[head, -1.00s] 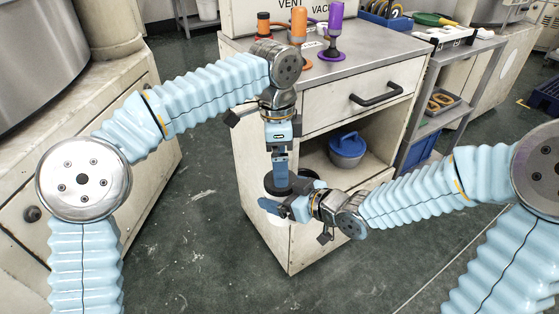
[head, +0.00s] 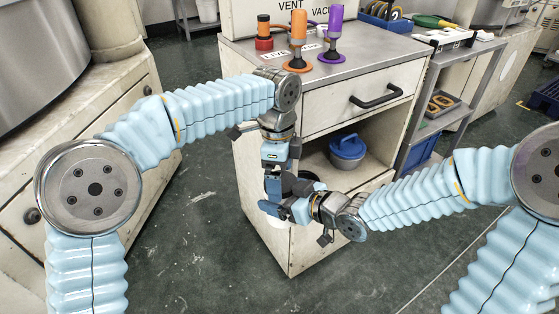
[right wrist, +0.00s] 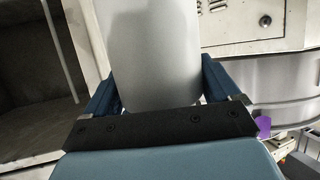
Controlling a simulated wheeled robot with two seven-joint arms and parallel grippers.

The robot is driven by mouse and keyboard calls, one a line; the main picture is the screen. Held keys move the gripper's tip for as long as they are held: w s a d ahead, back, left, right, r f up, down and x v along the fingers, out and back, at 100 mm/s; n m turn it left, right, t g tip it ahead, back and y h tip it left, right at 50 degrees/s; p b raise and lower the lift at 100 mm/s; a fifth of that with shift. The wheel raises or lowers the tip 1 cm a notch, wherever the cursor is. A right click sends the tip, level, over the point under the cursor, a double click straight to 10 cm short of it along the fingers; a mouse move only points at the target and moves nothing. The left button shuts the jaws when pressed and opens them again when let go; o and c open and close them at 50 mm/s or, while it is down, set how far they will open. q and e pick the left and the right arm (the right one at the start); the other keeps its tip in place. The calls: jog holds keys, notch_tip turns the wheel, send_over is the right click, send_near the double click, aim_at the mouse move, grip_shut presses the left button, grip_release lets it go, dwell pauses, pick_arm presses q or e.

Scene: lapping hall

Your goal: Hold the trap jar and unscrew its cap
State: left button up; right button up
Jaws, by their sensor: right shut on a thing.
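The trap jar (right wrist: 155,50) is a pale grey-white cylinder between the blue fingers of my right gripper (head: 284,211); its top is cut off in the right wrist view. In the head view only a pale bit of the jar (head: 279,223) shows, below the right fingers. My right gripper is shut on the jar from the right side. My left gripper (head: 276,188) points down directly above the jar, at cap height. The dark cap is mostly hidden behind the left fingers, and I cannot tell whether they touch or grip it.
A pale cabinet (head: 308,252) stands just behind both grippers, with a drawer handle (head: 376,94) and an open shelf holding a blue lidded pot (head: 347,150). Orange (head: 298,42) and purple (head: 333,35) fittings stand on its top. The floor in front is clear.

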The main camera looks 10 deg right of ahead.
pick_arm(q)
jog(key=shift+f, duration=0.3)
jog(key=shift+c, duration=0.2)
jog(key=c, duration=1)
jog(key=shift+n, duration=1.5)
jog(key=shift+c, duration=0.2)
jog(key=shift+r, duration=0.25)
jog(key=shift+r, duration=0.95)
